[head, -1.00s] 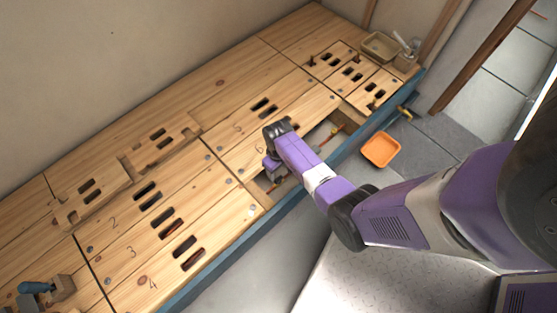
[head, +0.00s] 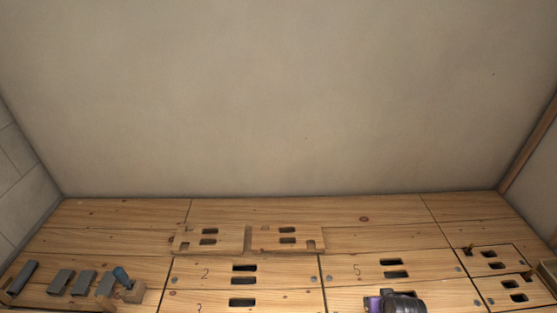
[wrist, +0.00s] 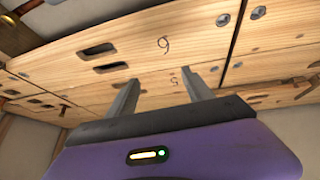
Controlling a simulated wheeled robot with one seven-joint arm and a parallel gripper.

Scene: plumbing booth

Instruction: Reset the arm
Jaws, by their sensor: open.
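My gripper (wrist: 160,90) shows in the wrist view with its two grey fingers apart and nothing between them. Beyond the fingers is the wooden panel marked 6 (wrist: 140,45), with dark slots, and behind it the panel marked 5 (wrist: 150,84). In the head view only a purple and black part of my arm shows at the bottom edge, in front of the panel marked 5 (head: 430,266). The fingers are hidden in the head view.
Two loose-looking slotted boards (head: 287,238) lie on the wooden deck near the wall (head: 280,100). Small pegs stand on the right panels (head: 490,258).

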